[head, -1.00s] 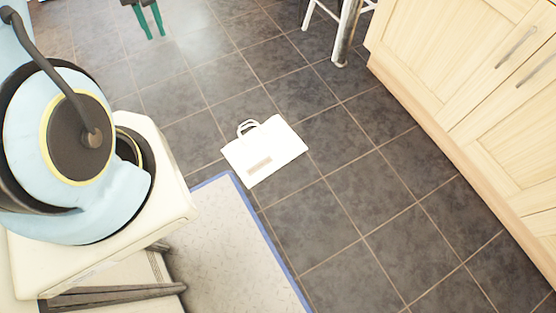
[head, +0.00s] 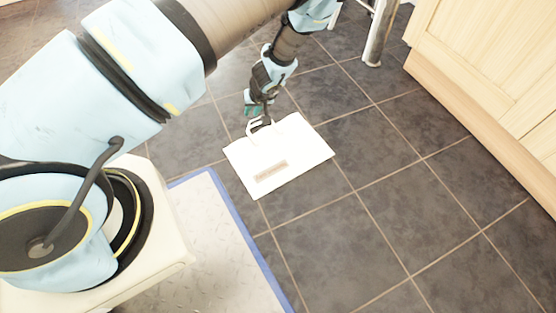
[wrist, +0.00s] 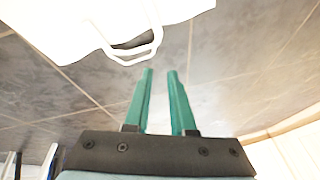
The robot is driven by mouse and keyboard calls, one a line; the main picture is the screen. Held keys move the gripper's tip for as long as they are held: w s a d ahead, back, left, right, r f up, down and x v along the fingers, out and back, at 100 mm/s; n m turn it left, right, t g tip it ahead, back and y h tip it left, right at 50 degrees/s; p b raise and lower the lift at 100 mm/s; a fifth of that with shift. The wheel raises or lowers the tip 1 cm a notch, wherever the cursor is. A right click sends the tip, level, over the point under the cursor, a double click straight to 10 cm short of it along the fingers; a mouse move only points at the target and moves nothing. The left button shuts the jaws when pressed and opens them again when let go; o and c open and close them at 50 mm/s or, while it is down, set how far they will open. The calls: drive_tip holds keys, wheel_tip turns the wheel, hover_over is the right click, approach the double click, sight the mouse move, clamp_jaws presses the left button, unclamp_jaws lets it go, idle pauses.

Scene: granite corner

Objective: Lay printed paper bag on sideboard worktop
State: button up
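The printed paper bag (head: 280,160) is white with a small brown print and lies flat on the dark tiled floor. Its looped handle is at its upper left edge, close to my gripper (head: 257,112). In the wrist view the bag (wrist: 110,20) fills the upper left, with its handle loop just beyond the fingertips. My gripper (wrist: 160,72) has two green fingers with a gap between them and nothing in the gap. It is near the handle; whether it touches the bag I cannot tell. No sideboard worktop can be made out.
Light wooden cabinets (head: 490,70) stand at the right. A metal stool leg (head: 379,35) stands at the top. A pale mat with a blue edge (head: 235,225) lies at the lower left of the bag. The tiles right of the bag are clear.

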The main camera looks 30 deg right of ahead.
wheel_tip(320, 180, down, 2)
drive_tip(key=b, duration=0.3)
approach(251, 130)
drive_tip(key=shift+w+a+f, duration=0.15)
drive_tip(key=shift+w+f, duration=0.05)
drive_tip(key=shift+w, duration=0.3)
drive_tip(key=shift+w+a+f, duration=0.2)
drive_tip(key=shift+w, duration=0.25)
drive_tip(key=b+x, duration=0.3)
drive_tip(key=x, duration=0.2)
drive_tip(key=shift+w+d+f, duration=0.1)
drive_tip(key=shift+w+d, duration=0.1)
clamp_jaws()
